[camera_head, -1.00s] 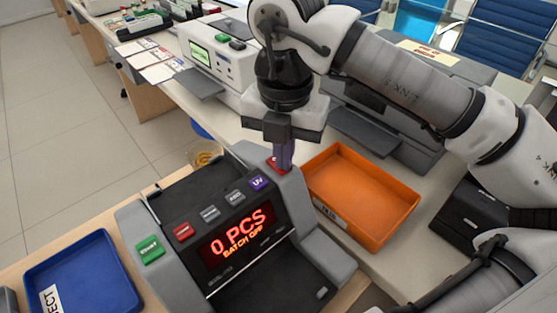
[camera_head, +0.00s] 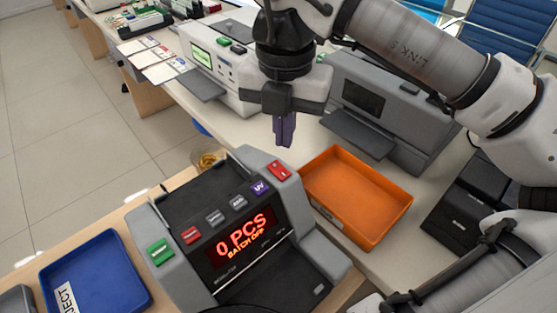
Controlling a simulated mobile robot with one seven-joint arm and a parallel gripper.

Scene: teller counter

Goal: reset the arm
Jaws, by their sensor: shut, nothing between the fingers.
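My gripper (camera_head: 285,131) points down with its fingers together and nothing between them. It hangs in the air above and behind the right side of the grey counting machine (camera_head: 318,262), apart from it. The machine's red display (camera_head: 243,236) reads "0 PCS" and "BATCH OFF". A red rocker switch (camera_head: 279,170) shows on its top right corner, just below my fingers in the picture. My arm (camera_head: 410,50) reaches in from the right.
An orange tray (camera_head: 398,226) stands right of the machine, and a blue tray (camera_head: 128,262) lies to its left. A white machine with a green screen (camera_head: 203,57) and a grey machine (camera_head: 432,107) stand behind. Black boxes (camera_head: 478,187) sit at the right.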

